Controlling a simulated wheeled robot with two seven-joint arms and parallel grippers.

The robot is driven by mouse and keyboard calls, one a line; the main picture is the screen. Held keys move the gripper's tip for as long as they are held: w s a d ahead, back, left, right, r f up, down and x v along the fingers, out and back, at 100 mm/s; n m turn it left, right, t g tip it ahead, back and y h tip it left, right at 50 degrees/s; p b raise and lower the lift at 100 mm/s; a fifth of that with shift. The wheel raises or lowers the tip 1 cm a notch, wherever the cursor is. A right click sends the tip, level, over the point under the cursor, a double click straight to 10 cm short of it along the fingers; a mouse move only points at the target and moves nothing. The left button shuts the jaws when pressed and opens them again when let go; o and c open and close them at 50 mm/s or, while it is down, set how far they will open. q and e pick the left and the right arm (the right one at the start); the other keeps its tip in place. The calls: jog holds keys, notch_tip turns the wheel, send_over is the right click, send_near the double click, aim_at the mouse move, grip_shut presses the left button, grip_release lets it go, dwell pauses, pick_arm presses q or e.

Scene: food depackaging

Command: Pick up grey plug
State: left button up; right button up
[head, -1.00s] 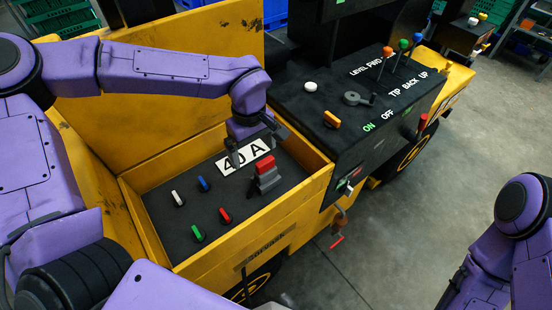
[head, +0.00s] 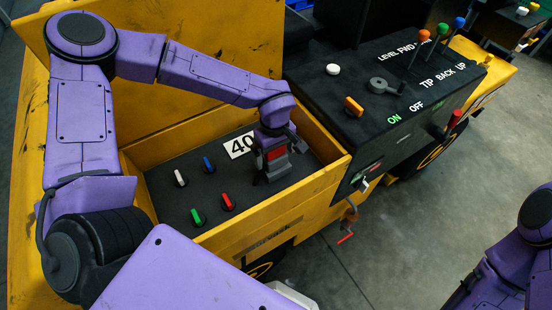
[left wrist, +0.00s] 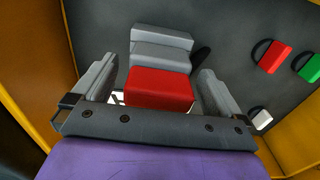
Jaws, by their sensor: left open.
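The grey plug (head: 277,171) stands on the black panel inside the yellow box, a stepped grey block with a red block at its near side. It also shows in the left wrist view (left wrist: 160,55), with the red part nearest the camera. My left gripper (head: 276,143) is over the plug from above, its jaws open. In the left wrist view one finger is on each side of the red part, with a gap visible on both sides. The tips partly hide the plug in the head view. Of my right arm only links show at the lower right; its gripper is out of view.
White (head: 181,177), blue (head: 208,164), red (head: 227,201) and green (head: 197,216) knobs sit on the panel left of the plug. A yellow wall (head: 290,205) bounds the near side. A control console (head: 370,120) with levers stands to the right.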

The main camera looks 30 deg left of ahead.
pick_arm(q)
jog(key=shift+w+f, duration=0.1)
jog(key=shift+f, duration=0.85)
jog(key=c, duration=1.5)
jog(key=shift+d+r, duration=0.15)
jog(key=shift+r, duration=0.8)
jog(key=shift+d+r, duration=0.15)
jog(key=shift+r, duration=0.8)
jog(key=s+d+r+b, duration=0.2)
jog(key=s+d+r, duration=0.1)
jog(key=d, duration=0.3)
jog(key=s+d+r+b, duration=0.1)
jog(key=s+d+r, duration=0.2)
jog(key=d+r, duration=0.3)
jog(key=shift+s+r+b, duration=0.15)
jog(key=shift+s+b, duration=0.1)
jog(key=shift+b, duration=0.15)
jog(key=shift+p, duration=0.6)
